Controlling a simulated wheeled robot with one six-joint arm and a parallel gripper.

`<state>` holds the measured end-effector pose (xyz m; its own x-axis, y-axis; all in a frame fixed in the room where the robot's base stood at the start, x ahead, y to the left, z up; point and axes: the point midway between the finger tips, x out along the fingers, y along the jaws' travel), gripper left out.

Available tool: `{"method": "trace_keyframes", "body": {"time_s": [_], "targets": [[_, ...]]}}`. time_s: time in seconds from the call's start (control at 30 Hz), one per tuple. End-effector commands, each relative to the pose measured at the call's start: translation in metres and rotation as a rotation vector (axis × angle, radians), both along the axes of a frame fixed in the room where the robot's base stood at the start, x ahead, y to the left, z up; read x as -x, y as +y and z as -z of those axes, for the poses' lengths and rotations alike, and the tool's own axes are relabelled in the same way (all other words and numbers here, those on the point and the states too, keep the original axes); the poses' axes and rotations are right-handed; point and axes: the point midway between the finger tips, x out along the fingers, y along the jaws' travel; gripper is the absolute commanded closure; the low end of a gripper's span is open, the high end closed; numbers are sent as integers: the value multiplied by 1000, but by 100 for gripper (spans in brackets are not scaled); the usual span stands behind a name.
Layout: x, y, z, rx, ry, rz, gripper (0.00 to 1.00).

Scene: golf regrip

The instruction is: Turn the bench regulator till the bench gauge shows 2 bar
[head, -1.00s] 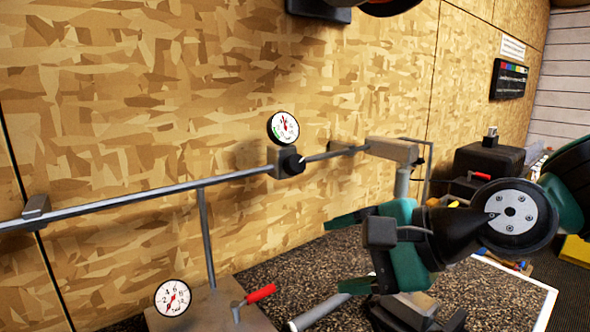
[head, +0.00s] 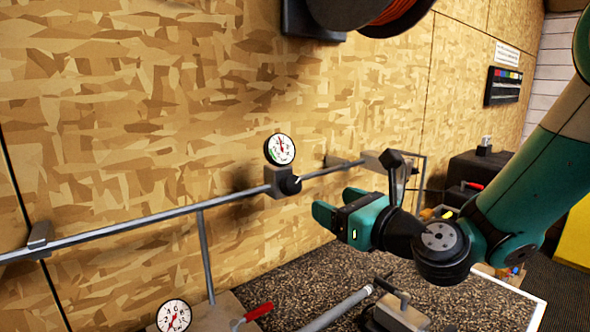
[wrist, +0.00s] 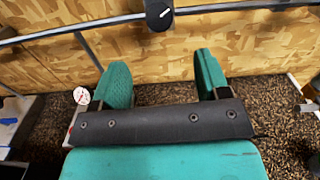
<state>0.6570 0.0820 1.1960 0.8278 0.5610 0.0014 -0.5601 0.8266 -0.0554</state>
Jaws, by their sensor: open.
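A black regulator knob (head: 290,185) with a pale pointer mark sits on a block on the wall pipe. It also shows at the top of the wrist view (wrist: 159,14).
The metal pipe (head: 130,224) runs along the wooden wall. A red-handled valve (head: 259,311) stands by the lower gauge, and a grey tube (head: 338,308) slants below my gripper. A hose reel (head: 365,15) hangs above. The space between gripper and knob looks clear.

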Motion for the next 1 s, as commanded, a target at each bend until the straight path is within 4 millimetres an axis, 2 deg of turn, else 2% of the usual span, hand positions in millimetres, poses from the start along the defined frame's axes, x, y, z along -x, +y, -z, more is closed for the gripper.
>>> {"method": "trace_keyframes", "body": {"time_s": [0.03, 0.2, 0.5, 0.73, 1.0], "targets": [[-9, 9, -6, 1, 3, -7, 31], [-40, 30, -7, 2, 3, -5, 31], [-83, 58, -5, 1, 2, -3, 31], [-98, 68, -2, 1, 0, -2, 31], [-101, 69, 1, 1, 1, -1, 31]]}}
